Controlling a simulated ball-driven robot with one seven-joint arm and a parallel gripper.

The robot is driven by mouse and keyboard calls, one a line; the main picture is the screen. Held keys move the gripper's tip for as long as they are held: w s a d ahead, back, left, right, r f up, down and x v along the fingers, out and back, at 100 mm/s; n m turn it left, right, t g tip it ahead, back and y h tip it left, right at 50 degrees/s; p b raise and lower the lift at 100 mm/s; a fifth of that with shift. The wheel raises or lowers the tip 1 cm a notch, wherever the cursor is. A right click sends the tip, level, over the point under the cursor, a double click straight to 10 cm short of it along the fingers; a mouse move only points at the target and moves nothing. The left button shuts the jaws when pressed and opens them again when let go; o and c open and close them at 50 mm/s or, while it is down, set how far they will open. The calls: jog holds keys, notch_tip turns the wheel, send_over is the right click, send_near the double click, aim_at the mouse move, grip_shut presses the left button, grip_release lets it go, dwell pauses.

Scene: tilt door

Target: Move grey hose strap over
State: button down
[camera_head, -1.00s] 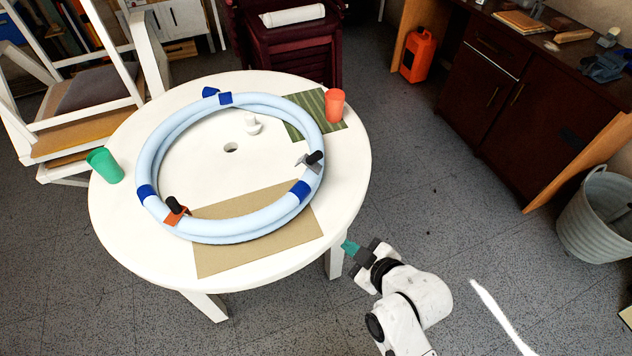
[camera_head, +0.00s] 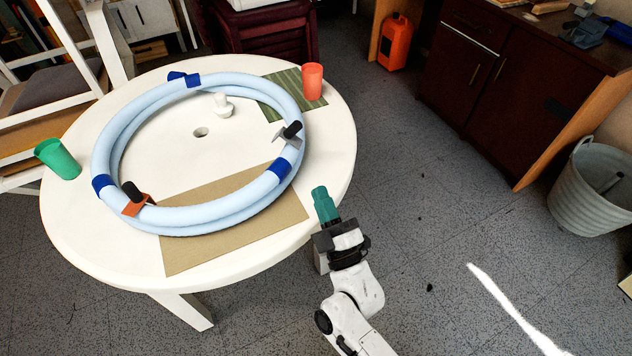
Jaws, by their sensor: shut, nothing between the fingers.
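A light blue coiled hose (camera_head: 215,219) lies as a ring on the round white table (camera_head: 80,238). A grey strap (camera_head: 286,137) with a black handle sits over the hose on its right side, just above a blue band (camera_head: 280,168). An orange strap (camera_head: 138,205) with a black handle sits on the hose at the lower left. My gripper (camera_head: 321,192), with teal fingers, is shut and empty. It is at the table's right front edge, below and to the right of the grey strap and apart from it.
A brown mat (camera_head: 190,255) lies partly under the hose. A coral cup (camera_head: 313,82) stands on a green striped mat (camera_head: 275,100); a green cup (camera_head: 58,159) is at the left edge. A white fitting (camera_head: 222,106) stands inside the ring.

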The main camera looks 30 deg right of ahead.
aim_at(295, 132)
jog(key=x, duration=1.2)
jog(key=shift+w+r, duration=0.1)
jog(key=shift+w, duration=0.15)
jog(key=shift+r+p, duration=0.2)
jog(key=shift+p, duration=0.65)
jog(key=shift+w+n+g+p, duration=0.1)
jog(key=shift+n+g+p, duration=0.2)
jog(key=shift+n+p, duration=0.25)
